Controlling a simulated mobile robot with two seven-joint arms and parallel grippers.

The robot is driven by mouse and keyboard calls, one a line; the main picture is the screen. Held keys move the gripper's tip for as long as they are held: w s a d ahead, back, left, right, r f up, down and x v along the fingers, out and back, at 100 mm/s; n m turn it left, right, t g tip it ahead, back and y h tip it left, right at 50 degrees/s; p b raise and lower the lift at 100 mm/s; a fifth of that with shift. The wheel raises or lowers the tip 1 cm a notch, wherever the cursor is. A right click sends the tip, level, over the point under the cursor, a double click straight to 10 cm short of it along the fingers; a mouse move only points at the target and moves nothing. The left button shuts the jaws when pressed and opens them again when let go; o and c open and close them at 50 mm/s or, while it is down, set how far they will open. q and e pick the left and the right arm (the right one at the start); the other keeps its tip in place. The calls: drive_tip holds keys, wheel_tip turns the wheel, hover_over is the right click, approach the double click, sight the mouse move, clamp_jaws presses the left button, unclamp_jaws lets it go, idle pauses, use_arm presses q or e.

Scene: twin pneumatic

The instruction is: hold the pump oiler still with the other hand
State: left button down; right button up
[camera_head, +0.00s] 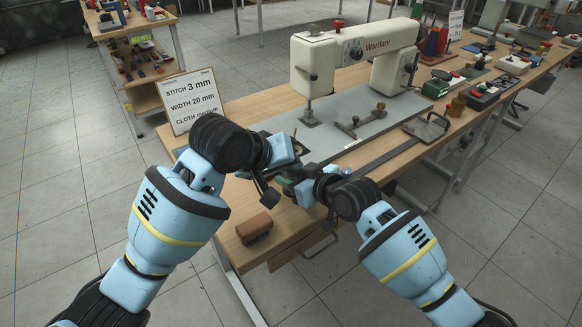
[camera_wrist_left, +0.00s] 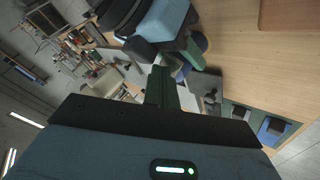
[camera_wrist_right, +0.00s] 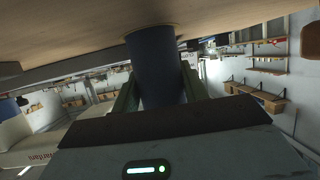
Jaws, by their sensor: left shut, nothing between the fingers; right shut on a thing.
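A dark blue cylinder (camera_wrist_right: 157,68), which I take to be the pump oiler's body, stands between the fingers of my right gripper (camera_wrist_right: 158,90) in the right wrist view. That gripper is shut on it, with the wooden tabletop close by. In the head view my right gripper (camera_head: 292,184) is at the table's near edge, and the arms mostly hide the oiler. My left gripper (camera_head: 264,192) is just left of it, shut and empty. In the left wrist view its fingers (camera_wrist_left: 164,82) are together, close to the right gripper; a bit of blue (camera_wrist_left: 201,43) shows beside them.
A cream sewing machine (camera_head: 340,55) stands on a grey plate behind the grippers. A card (camera_head: 191,100) with stitch settings stands at the left. A brown block (camera_head: 254,227) lies at the near edge. Bare wood (camera_head: 240,198) shows left of the grippers.

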sight(287, 176)
use_arm(q)
drive_tip(key=shift+s+f, duration=0.1)
drive_tip(key=shift+f, duration=0.45)
idle(0.4)
drive_tip(key=shift+r, duration=0.15)
drive_tip(key=shift+r, duration=1.55)
drive_tip(key=shift+r, duration=0.15)
drive_tip(key=shift+r, duration=2.4)
use_arm(e)
drive_tip(key=o, duration=1.2)
drive_tip(key=shift+o, duration=0.2)
drive_tip(key=v, duration=1.2)
